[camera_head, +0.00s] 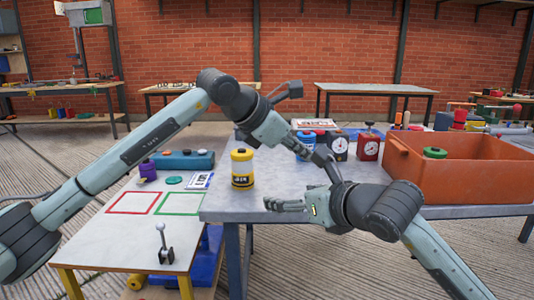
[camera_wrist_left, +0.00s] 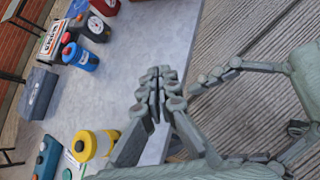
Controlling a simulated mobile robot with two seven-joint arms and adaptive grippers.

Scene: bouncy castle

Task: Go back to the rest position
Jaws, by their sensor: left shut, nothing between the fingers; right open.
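My left gripper (camera_head: 322,160) is shut and empty above the grey table (camera_head: 350,180), its fingers pointing down to the right. In the left wrist view its fingertips (camera_wrist_left: 160,78) are pressed together over the table's edge. My right gripper (camera_head: 296,182) is open and empty, with its fingers spread toward the left, just below the left one in the head view. Its fingers also show at the right of the left wrist view (camera_wrist_left: 228,112). In the head view the two grippers overlap; I cannot tell whether they touch.
A yellow canister (camera_head: 242,180) stands left of my grippers. An orange crate (camera_head: 470,180) stands at the right. A blue can (camera_head: 307,140), a black gauge (camera_head: 338,148) and a red gauge (camera_head: 368,150) stand behind. A lower white table (camera_head: 115,240) bears red and green outlines.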

